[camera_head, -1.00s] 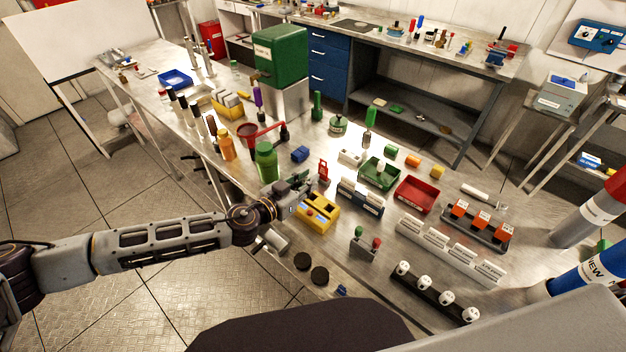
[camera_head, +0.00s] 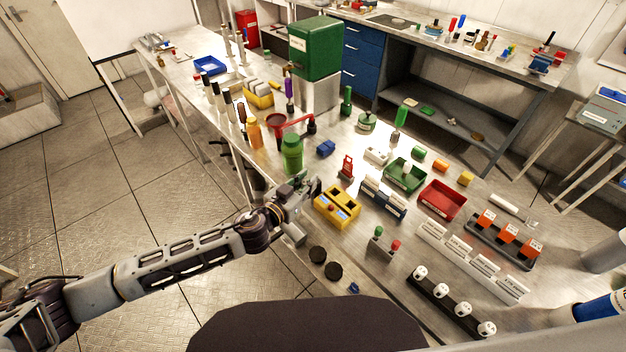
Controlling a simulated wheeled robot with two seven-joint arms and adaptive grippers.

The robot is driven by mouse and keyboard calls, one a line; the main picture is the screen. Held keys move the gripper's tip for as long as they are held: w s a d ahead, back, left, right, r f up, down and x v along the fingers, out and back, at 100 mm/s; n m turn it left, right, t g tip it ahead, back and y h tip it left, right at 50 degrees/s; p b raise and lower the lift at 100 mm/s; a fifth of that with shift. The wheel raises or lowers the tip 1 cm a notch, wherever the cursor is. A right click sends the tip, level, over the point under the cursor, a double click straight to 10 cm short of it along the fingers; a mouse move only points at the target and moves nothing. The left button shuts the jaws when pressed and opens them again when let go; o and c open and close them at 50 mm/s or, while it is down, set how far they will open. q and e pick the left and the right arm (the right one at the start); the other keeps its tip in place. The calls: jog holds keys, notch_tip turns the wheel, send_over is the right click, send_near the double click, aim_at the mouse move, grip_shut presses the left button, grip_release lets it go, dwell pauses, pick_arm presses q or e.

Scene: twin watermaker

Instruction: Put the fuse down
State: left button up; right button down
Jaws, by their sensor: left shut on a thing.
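My left gripper (camera_head: 308,188) reaches in from the left and is shut at the near-left edge of the steel bench (camera_head: 335,258). It is just behind and left of the yellow tester box (camera_head: 337,207) and in front of the green bottle (camera_head: 292,154). The fuse in its jaws is too small and too hidden by the fingers to make out. I cannot tell whether it touches the bench. My right gripper is not in view.
A red tool (camera_head: 346,168) stands close right of the gripper. A green tray (camera_head: 405,176), a red tray (camera_head: 442,201) and a white labelled rack (camera_head: 470,260) lie further right. Two black discs (camera_head: 325,262) lie near the front edge. Orange bottles and black-capped tubes stand behind.

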pick_arm(q)
jog(key=s+a+f+n+t+y, duration=0.1)
jog(key=s+a+f+n+y, duration=0.1)
jog(key=a, duration=0.6)
jog(key=s+a+f+n+t+y, duration=0.1)
jog(key=s+a+f+n+y, duration=0.1)
jog(key=a+f+y, duration=0.2)
jog(key=s+a+f+n+t+y, duration=0.1)
jog(key=s+a+f+n+y, duration=0.1)
jog(key=a, duration=0.9)
jog(key=shift+s+a+f+n+y, duration=0.15)
jog(key=shift+a+f+n+y, duration=0.15)
jog(key=shift+f+n+y, duration=0.3)
